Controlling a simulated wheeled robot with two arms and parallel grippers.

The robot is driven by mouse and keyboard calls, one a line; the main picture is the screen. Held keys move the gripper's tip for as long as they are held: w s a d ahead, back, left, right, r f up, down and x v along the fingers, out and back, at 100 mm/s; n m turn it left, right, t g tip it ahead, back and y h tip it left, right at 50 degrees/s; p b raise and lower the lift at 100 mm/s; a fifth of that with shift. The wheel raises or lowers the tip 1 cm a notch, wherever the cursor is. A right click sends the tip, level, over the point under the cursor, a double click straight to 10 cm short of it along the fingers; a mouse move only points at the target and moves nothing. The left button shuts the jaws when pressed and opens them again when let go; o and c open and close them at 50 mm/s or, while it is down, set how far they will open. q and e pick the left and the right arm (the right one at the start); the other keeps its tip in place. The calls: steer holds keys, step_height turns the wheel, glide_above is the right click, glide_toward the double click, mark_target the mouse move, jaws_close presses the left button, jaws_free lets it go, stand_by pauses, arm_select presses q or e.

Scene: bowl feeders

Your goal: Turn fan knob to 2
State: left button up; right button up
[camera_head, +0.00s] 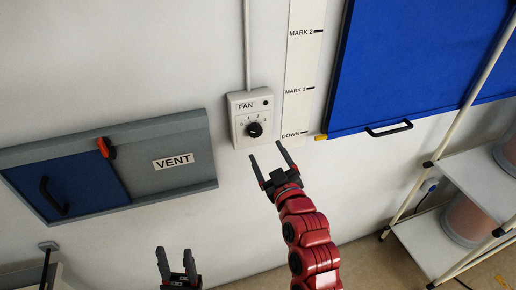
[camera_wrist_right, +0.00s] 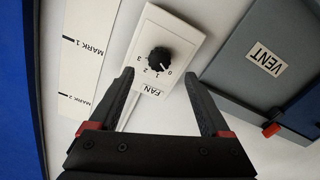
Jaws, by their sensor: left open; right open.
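The fan box (camera_head: 239,107) is a white panel on the wall with a black round knob (camera_head: 255,129) and a dial of numbers from 0 to 3. In the right wrist view the box (camera_wrist_right: 187,38) appears upside down, and the white mark on the knob (camera_wrist_right: 160,59) appears to point toward 0. My right gripper (camera_head: 267,154) is open and empty, just below the knob in the head view and apart from it. Its fingertips (camera_wrist_right: 158,77) frame the lower part of the box in the wrist view. My left gripper (camera_head: 174,252) is open and empty, low in the head view.
A grey vent panel (camera_head: 194,142) with a blue sliding door and red catch is left of the box. A marked strip (camera_head: 298,75) and a large blue panel (camera_head: 400,60) with a black handle are to the right. Shelving (camera_head: 425,240) stands at far right.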

mark_target(257, 134)
steer(key=p+x, duration=0.3)
steer(key=x, duration=0.4)
steer(key=shift+w+r, duration=0.15)
steer(key=shift+w, duration=0.1)
steer(key=shift+w+a, duration=0.2)
steer(key=shift+w, duration=0.1)
steer(key=shift+c, duration=0.2)
jaws_close()
